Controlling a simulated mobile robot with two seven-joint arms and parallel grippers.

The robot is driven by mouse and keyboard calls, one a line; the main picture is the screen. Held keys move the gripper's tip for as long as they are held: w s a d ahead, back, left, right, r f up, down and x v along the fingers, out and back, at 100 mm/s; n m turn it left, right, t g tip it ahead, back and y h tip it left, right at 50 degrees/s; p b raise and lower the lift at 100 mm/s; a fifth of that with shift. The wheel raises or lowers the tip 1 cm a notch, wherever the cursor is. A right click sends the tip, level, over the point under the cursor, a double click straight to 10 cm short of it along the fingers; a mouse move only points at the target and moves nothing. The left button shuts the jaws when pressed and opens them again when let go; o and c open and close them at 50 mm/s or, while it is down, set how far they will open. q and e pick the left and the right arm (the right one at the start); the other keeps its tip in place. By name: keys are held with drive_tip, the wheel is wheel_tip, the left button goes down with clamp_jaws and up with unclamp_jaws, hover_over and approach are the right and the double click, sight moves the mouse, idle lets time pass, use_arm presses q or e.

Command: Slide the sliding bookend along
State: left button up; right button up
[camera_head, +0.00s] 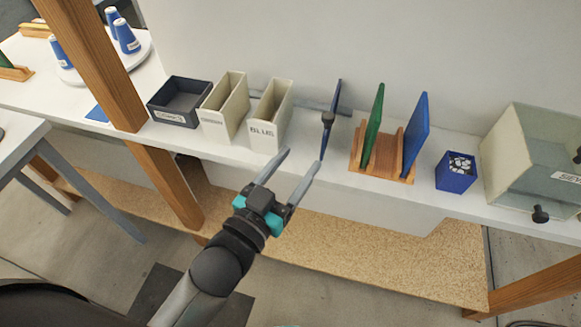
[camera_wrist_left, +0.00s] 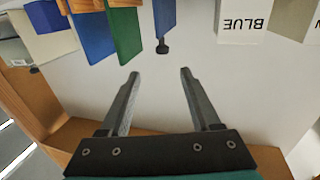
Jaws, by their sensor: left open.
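The sliding bookend (camera_head: 336,97) is a thin upright blue plate with a dark knob on its front edge. It stands on the white shelf, at a rail along the back, between the cream file boxes and the wooden rack. In the left wrist view the bookend (camera_wrist_left: 164,14) shows at the top middle, knob towards me. My left gripper (camera_head: 302,157) is open and empty, in front of the shelf and short of the knob. In the left wrist view the bookend lies beyond the gap between the fingertips (camera_wrist_left: 159,73). My right gripper is not in view.
Left of the bookend stand cream file boxes (camera_head: 269,116), one labelled BLUE, and a dark bin (camera_head: 178,102). Right are a wooden rack (camera_head: 384,170) with green and blue boards, a blue cup (camera_head: 456,173) and a clear-sided case (camera_head: 535,160). A wooden post (camera_head: 108,70) rises left.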

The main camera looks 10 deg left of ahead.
use_arm(q)
drive_tip(key=shift+s+a, duration=0.2)
drive_tip(key=shift+s, duration=0.5)
drive_tip(key=s+a+f+g+y, duration=0.1)
drive_tip(key=s+a+f+g, duration=0.15)
drive_tip(key=f, duration=0.85)
drive_tip(key=s+a+f+g+y, duration=0.1)
drive_tip(key=s+f+g, duration=0.2)
drive_tip(key=f, duration=0.8)
drive_tip(key=s+a+f+g+y, duration=0.1)
drive_tip(key=s+f+g, duration=0.2)
drive_tip(key=f, duration=0.8)
drive_tip(key=s+a+f+g+y, duration=0.1)
drive_tip(key=s+a+f+g, duration=0.2)
drive_tip(key=s+f, duration=0.4)
drive_tip(key=s+a+f+n+g+y, duration=0.1)
drive_tip(key=s+a+f+g, duration=0.2)
drive_tip(key=s+f, duration=0.4)
drive_tip(key=s+g, duration=0.1)
drive_tip(key=s, duration=0.7)
drive_tip(key=shift+s+f+g, duration=0.2)
drive_tip(key=shift+f+g, duration=0.1)
drive_tip(key=shift+g, duration=0.05)
drive_tip(key=shift+w, duration=0.15)
